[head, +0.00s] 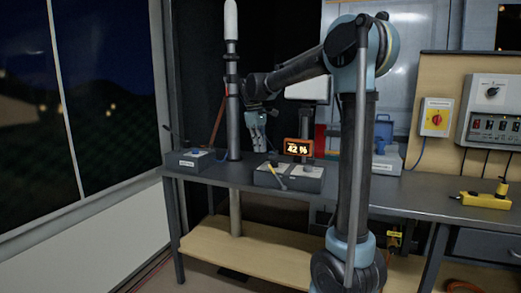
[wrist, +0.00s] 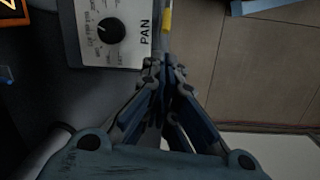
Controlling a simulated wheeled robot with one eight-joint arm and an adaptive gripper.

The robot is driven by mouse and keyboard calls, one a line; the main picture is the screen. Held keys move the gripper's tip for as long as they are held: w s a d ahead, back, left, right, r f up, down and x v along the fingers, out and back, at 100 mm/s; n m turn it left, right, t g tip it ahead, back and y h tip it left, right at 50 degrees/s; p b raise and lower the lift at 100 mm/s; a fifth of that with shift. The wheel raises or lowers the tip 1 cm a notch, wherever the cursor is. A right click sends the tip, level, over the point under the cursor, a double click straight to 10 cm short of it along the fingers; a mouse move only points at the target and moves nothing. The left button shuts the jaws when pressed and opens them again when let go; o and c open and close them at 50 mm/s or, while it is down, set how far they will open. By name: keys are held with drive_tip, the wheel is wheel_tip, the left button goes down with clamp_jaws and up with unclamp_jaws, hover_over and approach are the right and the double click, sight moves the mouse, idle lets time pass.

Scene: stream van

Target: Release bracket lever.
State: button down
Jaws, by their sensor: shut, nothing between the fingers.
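A dark upright mast (head: 232,125) with a white top stands at the back left of the bench. A dark bracket or clamp (head: 232,88) sits around it, and a thin reddish bar (head: 217,120) slants down and left beside it. I cannot tell for sure which part is the bracket lever. My gripper (head: 259,148) points down just right of the mast, above the bench, apart from both. In the wrist view its fingers (wrist: 166,68) are together, with nothing held, near a PAN panel with a black dial (wrist: 111,31) and a grey rod with a yellow band (wrist: 167,18).
A control box (head: 300,180) with a yellow-handled lever (head: 281,184) stands below my gripper. A display reading 42 % (head: 298,147) is just right. Another box (head: 195,160) stands left of the mast. The right bench top (head: 425,192) is mostly clear around a yellow device (head: 482,200).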

wheel_tip(320, 180, down, 8)
drive_tip(key=d, duration=0.1)
drive_tip(key=shift+r, duration=0.25)
